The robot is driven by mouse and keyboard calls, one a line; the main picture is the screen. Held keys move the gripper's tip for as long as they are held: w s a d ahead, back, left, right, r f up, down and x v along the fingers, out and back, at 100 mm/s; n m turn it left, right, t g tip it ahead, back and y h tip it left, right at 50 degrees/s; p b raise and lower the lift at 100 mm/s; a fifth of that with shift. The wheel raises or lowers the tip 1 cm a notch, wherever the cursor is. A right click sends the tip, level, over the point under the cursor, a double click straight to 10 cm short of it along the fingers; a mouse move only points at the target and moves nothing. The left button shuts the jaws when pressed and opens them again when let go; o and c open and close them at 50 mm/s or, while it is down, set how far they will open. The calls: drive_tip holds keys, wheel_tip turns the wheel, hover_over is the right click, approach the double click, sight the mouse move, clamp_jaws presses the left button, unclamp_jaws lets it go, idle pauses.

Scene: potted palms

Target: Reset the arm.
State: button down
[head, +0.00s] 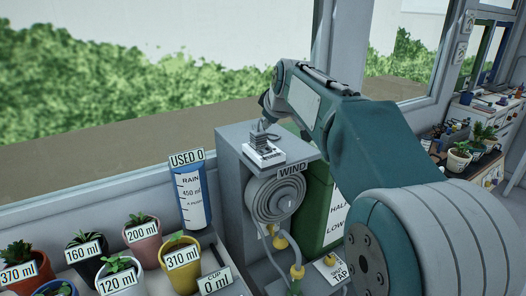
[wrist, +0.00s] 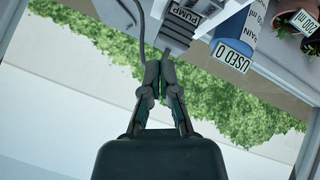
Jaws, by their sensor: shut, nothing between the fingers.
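My arm reaches over a grey cabinet (head: 236,150) in the head view. My gripper (wrist: 158,68) shows in the wrist view with its fingers together and nothing between them. In the head view the gripper (head: 263,122) is small and partly hidden by my wrist. It is just above a pump block (head: 265,152) on the cabinet top. The pump block (wrist: 182,22) also shows beyond the fingertips in the wrist view. I cannot tell whether the fingertips touch it.
A hose reel (head: 276,196) marked WIND hangs on the cabinet's front, beside a green tank (head: 318,205). A blue rain gauge (head: 192,195) and several labelled pots, such as a yellow pot (head: 181,266), stand at left. More plants (head: 459,158) stand far right.

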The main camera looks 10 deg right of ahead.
drive_tip(key=s+f+m+g, duration=0.1)
drive_tip(key=s+f, duration=0.4)
drive_tip(key=s, duration=0.7)
drive_tip(key=s+f+m+g, duration=0.1)
drive_tip(key=s+f+m, duration=0.3)
drive_tip(key=s, duration=0.8)
drive_tip(key=s+f+m+g+h, duration=0.1)
drive_tip(key=s+f+m, duration=0.2)
drive_tip(key=s, duration=0.9)
wheel_tip(320, 180, down, 3)
drive_tip(key=shift+a+f, duration=0.1)
drive_tip(key=shift+a, duration=0.2)
